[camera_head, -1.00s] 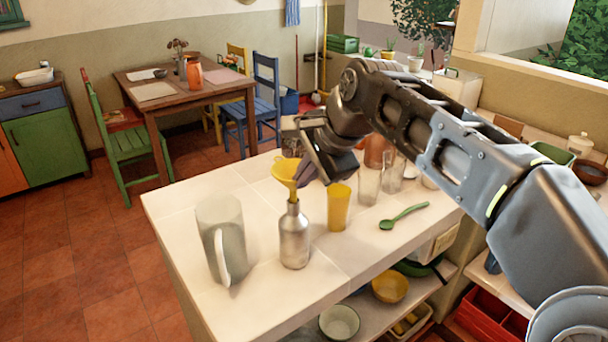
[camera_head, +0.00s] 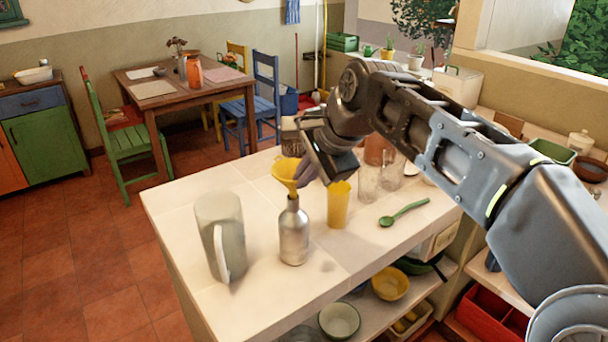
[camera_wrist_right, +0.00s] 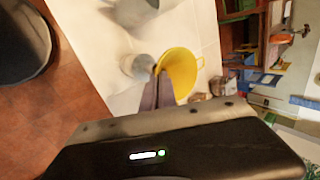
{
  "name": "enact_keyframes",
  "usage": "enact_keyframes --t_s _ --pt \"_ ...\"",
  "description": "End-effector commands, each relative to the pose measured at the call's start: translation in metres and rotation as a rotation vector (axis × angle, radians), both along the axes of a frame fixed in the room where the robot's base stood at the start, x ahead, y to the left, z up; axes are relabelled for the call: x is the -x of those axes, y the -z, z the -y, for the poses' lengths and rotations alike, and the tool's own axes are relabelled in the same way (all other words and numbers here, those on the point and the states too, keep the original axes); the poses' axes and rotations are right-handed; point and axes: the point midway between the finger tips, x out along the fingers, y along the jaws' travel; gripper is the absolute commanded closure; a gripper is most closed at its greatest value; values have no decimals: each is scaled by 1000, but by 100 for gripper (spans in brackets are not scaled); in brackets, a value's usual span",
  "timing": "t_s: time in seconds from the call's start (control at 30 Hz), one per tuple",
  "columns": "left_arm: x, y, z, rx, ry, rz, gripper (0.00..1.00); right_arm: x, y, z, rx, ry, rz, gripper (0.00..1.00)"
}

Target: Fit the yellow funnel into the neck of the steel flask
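The steel flask (camera_head: 294,236) stands upright on the white counter; its pale top also shows in the right wrist view (camera_wrist_right: 137,67). The yellow funnel (camera_head: 286,171) is directly above it, cone up, with its spout at the flask's mouth. I cannot tell whether the tip is inside the neck or just over it. My right gripper (camera_head: 303,175) is at the funnel's right side, its fingers shut on it. In the right wrist view the funnel (camera_wrist_right: 180,72) sits at the fingertips (camera_wrist_right: 159,90). My left gripper is not in view.
A grey pitcher (camera_head: 222,240) stands left of the flask. A yellow cup (camera_head: 339,205) stands close on its right, with clear glasses (camera_head: 370,182) and a green spoon (camera_head: 404,212) beyond. The counter in front of the flask is clear.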

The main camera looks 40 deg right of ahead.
Motion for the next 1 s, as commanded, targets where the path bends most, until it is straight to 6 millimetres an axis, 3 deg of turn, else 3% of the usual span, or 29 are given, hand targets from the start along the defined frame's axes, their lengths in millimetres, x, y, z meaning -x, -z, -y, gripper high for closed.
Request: enact_keyframes --t_s 1.0 --pt "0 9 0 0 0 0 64 0 11 0 0 0 0 100"
